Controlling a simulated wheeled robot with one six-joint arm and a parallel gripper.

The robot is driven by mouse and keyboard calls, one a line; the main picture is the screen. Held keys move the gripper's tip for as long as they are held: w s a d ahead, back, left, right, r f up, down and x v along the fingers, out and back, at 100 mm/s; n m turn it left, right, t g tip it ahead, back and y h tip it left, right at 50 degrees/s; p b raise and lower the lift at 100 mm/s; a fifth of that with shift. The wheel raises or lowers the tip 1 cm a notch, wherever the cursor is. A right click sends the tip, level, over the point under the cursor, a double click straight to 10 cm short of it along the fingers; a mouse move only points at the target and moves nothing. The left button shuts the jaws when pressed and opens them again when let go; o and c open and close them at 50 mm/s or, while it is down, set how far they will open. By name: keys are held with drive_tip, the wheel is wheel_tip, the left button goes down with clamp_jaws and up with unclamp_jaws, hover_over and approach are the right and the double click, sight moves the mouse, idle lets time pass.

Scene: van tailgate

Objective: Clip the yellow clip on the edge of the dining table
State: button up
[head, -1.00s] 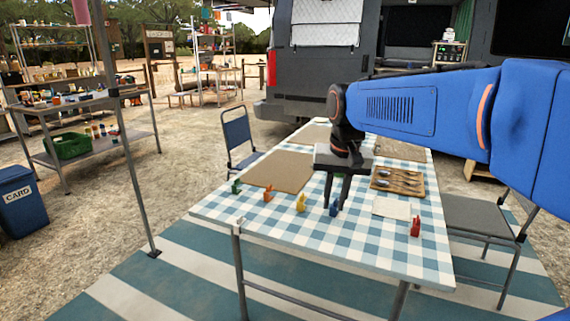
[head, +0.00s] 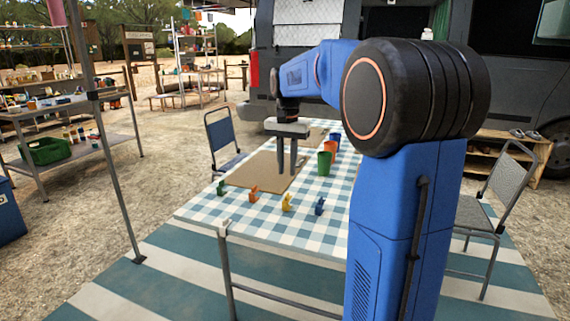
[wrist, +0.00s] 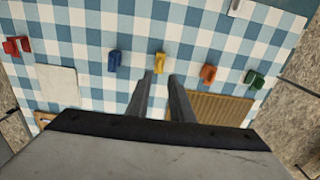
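The yellow clip (head: 287,203) stands on the blue-and-white checked dining table (head: 255,226), in from its near edge. It also shows in the wrist view (wrist: 160,62), just beyond my fingertips and roughly in line with the gap between them. My gripper (head: 287,172) points down above the table, on the far side of the clip. In the wrist view its two fingers (wrist: 162,76) are apart with nothing between them. The near table edge lies towards the top of the wrist view, with bare cloth between the clip and it.
A blue clip (wrist: 115,61) and an orange clip (wrist: 208,74) flank the yellow one. A green clip (wrist: 254,79) and a red clip (wrist: 16,45) stand farther out. Brown placemat (head: 262,173), cups (head: 324,163) and white napkin (wrist: 57,88) lie on the table. Chairs (head: 222,135) stand beside it.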

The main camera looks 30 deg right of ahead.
sight(287, 194)
drive_tip(key=shift+f, duration=4.5)
clamp_jaws()
drive_tip(key=shift+r, duration=2.5)
